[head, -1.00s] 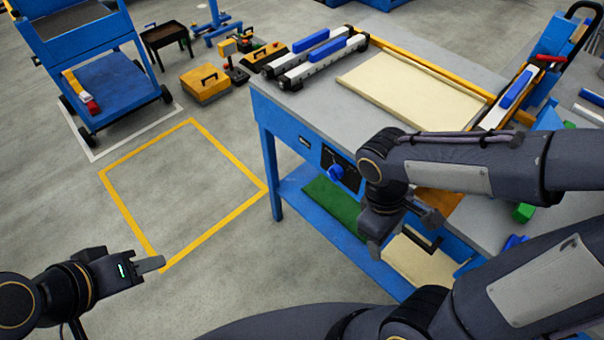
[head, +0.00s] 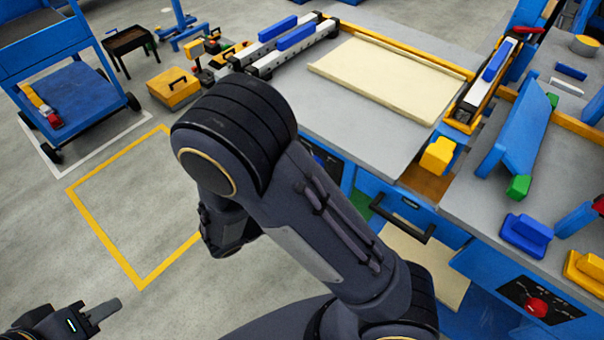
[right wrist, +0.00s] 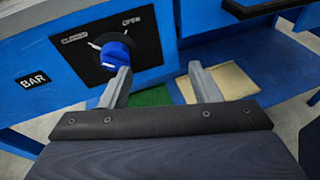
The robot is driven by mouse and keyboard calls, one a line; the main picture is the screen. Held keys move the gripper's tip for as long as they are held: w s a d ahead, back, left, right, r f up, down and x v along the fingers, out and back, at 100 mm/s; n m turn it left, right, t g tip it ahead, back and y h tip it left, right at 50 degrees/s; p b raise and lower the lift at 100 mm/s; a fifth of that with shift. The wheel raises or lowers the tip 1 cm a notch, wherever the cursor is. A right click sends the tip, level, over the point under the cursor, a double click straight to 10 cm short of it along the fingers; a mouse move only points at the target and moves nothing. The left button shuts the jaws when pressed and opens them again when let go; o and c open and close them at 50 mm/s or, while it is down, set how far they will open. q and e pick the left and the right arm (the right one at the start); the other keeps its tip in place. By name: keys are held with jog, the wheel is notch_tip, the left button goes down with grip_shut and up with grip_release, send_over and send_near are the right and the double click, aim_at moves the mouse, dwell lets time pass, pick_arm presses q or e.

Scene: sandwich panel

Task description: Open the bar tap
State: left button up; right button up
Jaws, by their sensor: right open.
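The bar tap is a blue knob (right wrist: 113,48) on a black plate (right wrist: 150,42) marked CLOSED on the left and OPEN on the right. A BAR label (right wrist: 33,81) is left of it on the blue panel. My right gripper (right wrist: 160,70) is open. Its left finger overlaps the knob's lower edge in the right wrist view; I cannot tell if they touch. Its right finger is clear of the knob, and nothing is between the fingers. In the head view my right arm hides the knob. My left gripper (head: 104,310) is low at the left, away from the bench, seen edge-on.
The grey workbench (head: 375,130) holds a cream panel (head: 385,78) and white rails with blue blocks. A black handle (head: 405,222) sticks out from its front, right of my arm. A red knob (head: 537,306) is at lower right. Clear floor (head: 125,215) lies left of the bench.

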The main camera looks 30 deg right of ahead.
jog(key=w+a+f+n+t+h, duration=0.1)
jog(key=w+a+n+t+h, duration=0.1)
jog(key=w+a+n+t, duration=0.15)
jog(key=x, duration=0.7)
jog(key=shift+w+d+t+b, duration=0.2)
jog(key=shift+d+t+b, duration=0.05)
jog(key=shift+t+b, duration=0.2)
jog(key=c, duration=1)
